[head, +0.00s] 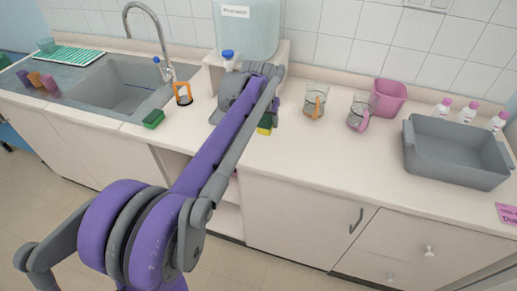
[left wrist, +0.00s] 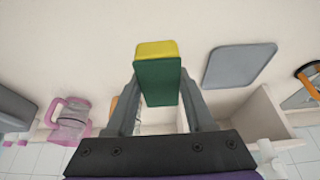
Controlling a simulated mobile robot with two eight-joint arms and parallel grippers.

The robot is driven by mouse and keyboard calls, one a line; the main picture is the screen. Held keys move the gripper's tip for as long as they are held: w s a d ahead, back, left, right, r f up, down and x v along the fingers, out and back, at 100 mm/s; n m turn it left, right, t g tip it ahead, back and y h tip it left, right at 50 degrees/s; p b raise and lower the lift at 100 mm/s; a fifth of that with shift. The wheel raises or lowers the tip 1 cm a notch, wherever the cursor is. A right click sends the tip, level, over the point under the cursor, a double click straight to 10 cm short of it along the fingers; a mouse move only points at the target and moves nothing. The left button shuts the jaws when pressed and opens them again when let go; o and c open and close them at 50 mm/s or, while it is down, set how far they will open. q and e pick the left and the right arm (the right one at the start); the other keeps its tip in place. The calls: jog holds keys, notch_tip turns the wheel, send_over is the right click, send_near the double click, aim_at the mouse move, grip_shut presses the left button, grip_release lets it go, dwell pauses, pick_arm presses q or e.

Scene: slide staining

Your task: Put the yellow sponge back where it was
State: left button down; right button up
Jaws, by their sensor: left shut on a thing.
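My left gripper (left wrist: 160,88) is shut on the yellow sponge (left wrist: 156,49), whose broad green side faces the left wrist camera. In the head view my left arm reaches over the counter, and the sponge (head: 263,130) shows only as a small yellow and green patch beneath it. My arm hides the rest, and I cannot tell whether the sponge touches the counter. A flat grey rounded pad (left wrist: 240,65) lies bare on the counter beside the held sponge; a bit of it shows in the head view (head: 215,117). My right gripper is not in view.
A green sponge (head: 153,119) lies by the sink (head: 125,90). An orange-handled item (head: 182,93) stands right of it. A water container (head: 247,30) sits on a stand at the back. Two jugs, a pink bin (head: 388,97) and a grey tub (head: 455,160) stand to the right.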

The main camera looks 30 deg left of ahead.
aim_at(263, 130)
pick_arm(q)
notch_tip(263, 130, down, 10)
jog(key=shift+r+b, duration=0.1)
jog(key=shift+b, duration=0.2)
jog(key=shift+f, duration=0.2)
jog(key=shift+c, duration=1.4)
grip_release()
jog(key=shift+r, duration=0.1)
jog(key=v, duration=1.2)
jog(key=shift+d+r+p, duration=0.1)
jog(key=shift+p, duration=0.25)
jog(key=s+d+f+m, duration=0.1)
jog(key=s+d+f, duration=0.3)
jog(key=s, duration=0.4)
jog(key=s+d+f+m, duration=0.1)
jog(key=s+d+f, duration=0.3)
jog(key=s, duration=0.4)
jog(key=s+d+f+t+h, duration=0.1)
jog(key=s+d+f, duration=0.3)
jog(key=s, duration=0.4)
jog(key=shift+d+f+m, duration=0.4)
jog(key=shift+d, duration=0.5)
